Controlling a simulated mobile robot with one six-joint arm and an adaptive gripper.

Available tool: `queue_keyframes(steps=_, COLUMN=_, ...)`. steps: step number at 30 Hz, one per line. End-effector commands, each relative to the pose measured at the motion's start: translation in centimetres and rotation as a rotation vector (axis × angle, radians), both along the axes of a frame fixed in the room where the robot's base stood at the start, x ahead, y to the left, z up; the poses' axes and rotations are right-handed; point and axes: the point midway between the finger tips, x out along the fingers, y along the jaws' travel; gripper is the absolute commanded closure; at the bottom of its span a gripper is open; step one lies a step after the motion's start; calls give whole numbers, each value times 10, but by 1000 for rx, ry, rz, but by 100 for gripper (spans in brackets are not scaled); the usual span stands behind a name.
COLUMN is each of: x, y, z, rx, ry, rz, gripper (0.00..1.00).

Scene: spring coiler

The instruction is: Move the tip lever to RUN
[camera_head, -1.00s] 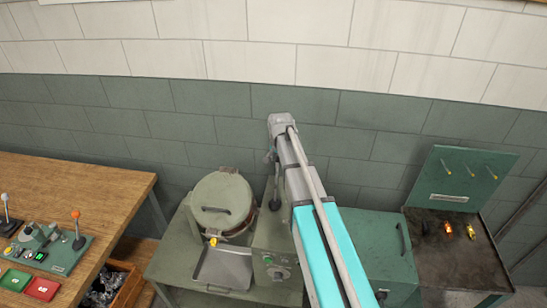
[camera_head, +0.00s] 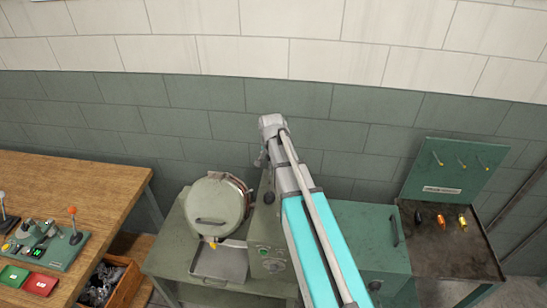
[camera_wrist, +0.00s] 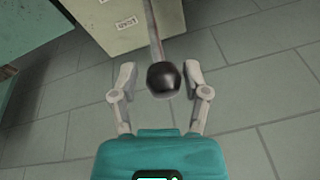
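The tip lever is a metal rod (camera_wrist: 154,30) ending in a black ball knob (camera_wrist: 163,79). In the wrist view the knob sits between the two fingers of my gripper (camera_wrist: 163,82), with a visible gap on each side. The fingers are apart and not closed on it. My gripper is mostly hidden behind my arm there. The lever's labels (camera_wrist: 126,23) are too small to read.
A metal tray (camera_head: 218,262) lies in front of the drum. A control box with a dial (camera_head: 274,266) stands right of it. A wooden bench (camera_head: 90,190) with small levers is at left. A green cabinet (camera_head: 365,235) and a dark side table (camera_head: 455,260) are at right.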

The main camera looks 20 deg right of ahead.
Motion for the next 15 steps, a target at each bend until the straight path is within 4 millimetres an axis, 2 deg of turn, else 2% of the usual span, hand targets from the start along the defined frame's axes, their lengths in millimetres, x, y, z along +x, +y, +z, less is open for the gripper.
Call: queue_keyframes(steps=15, x=1, y=0, z=0, rx=0, ry=-3, rz=0, gripper=20)
